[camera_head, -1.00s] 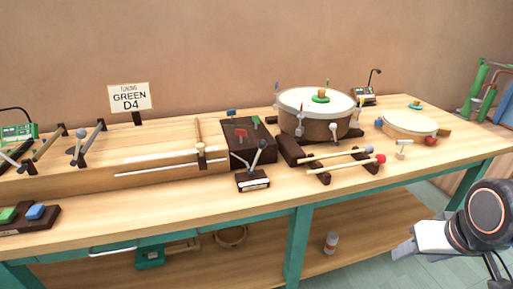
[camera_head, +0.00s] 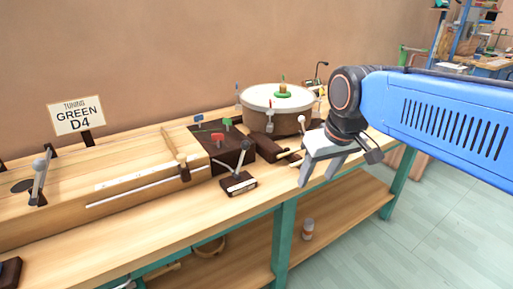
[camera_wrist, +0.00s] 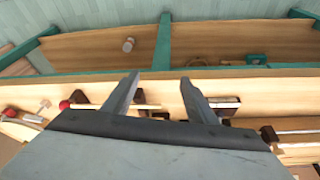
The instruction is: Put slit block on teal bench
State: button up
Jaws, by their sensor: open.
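A dark brown block (camera_head: 222,150) with small red, green and blue pieces on top looks most like the slit block, though I cannot tell for certain. It sits on the wooden top of the teal bench (camera_head: 284,240), left of the drum. My gripper (camera_head: 318,180) is open and empty, fingers pointing down, at the bench's front edge to the right of that block. In the wrist view my gripper (camera_wrist: 159,79) has its fingers apart, with a mallet and a small labelled block (camera_wrist: 222,102) beyond them.
A round drum (camera_head: 275,115) stands behind, partly beside my arm. The small labelled block (camera_head: 238,184) with metal arms sits near the front edge. A long wooden box (camera_head: 110,195) and a sign (camera_head: 77,115) fill the left. A bottle (camera_head: 307,229) stands on the lower shelf.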

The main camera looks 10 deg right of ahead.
jog(key=w+a+r+n+g, duration=0.1)
jog(key=w+r, duration=0.3)
jog(key=w, duration=0.2)
jog(key=w+a+r, duration=0.2)
jog(key=w+r, duration=0.3)
jog(key=w, duration=0.2)
jog(key=n+g, duration=0.1)
jog(key=n, duration=0.1)
send_near(264, 141)
jog(key=f, duration=0.3)
jog(key=w+f, duration=0.1)
jog(key=f, duration=0.3)
jog(key=w+f, duration=0.1)
jog(key=f, duration=0.2)
jog(key=shift+f, duration=0.25)
jog(key=shift+c, duration=0.6)
jog(key=c, duration=1)
notch_tip(264, 141, up, 28)
jog(key=shift+r, duration=0.1)
